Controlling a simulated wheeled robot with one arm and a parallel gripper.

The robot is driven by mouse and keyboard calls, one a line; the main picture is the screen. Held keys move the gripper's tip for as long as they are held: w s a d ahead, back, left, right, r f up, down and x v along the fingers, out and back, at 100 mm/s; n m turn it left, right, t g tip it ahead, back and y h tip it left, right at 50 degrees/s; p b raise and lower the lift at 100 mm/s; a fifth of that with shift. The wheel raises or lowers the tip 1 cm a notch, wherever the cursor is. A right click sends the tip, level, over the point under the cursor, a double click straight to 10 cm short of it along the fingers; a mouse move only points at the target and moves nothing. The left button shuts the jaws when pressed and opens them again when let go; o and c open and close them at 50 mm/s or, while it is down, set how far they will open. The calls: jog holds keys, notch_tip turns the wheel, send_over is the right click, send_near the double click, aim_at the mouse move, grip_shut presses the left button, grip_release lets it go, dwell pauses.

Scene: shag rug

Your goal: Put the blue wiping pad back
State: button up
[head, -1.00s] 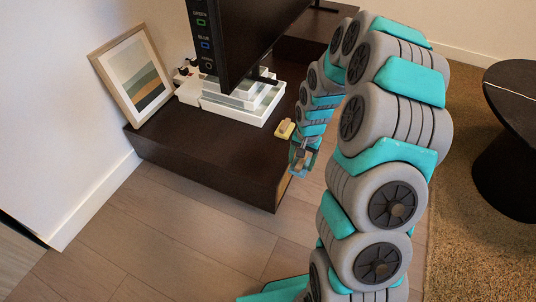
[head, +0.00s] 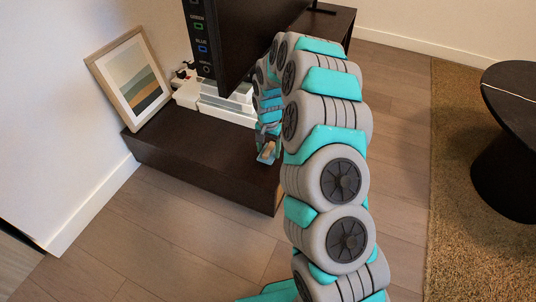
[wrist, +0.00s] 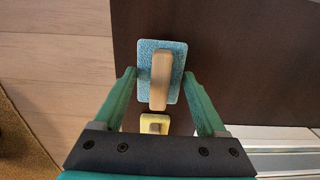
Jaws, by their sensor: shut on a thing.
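The blue wiping pad (wrist: 148,56) has a light wooden handle and shows in the wrist view between the two teal fingers of my gripper (wrist: 158,76). The fingers are shut on its sides. In the head view my gripper (head: 267,153) is over the right front part of the dark low cabinet (head: 205,160), with the wooden handle just visible and most of the pad hidden. Below the pad in the wrist view is a small yellow block (wrist: 154,124) with a darker top. My arm hides that block in the head view.
A screen (head: 245,40) stands on the cabinet above white boxes (head: 225,112). A framed picture (head: 132,80) leans on the wall at the left. The cabinet's front strip is clear. A round black table (head: 510,110) stands on a brown rug (head: 460,220) at the right.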

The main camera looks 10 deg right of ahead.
aim_at(268, 154)
jog(key=shift+w+a+f, duration=0.1)
jog(key=shift+f, duration=1.6)
jog(key=o, duration=1.1)
jog(key=shift+o, duration=0.2)
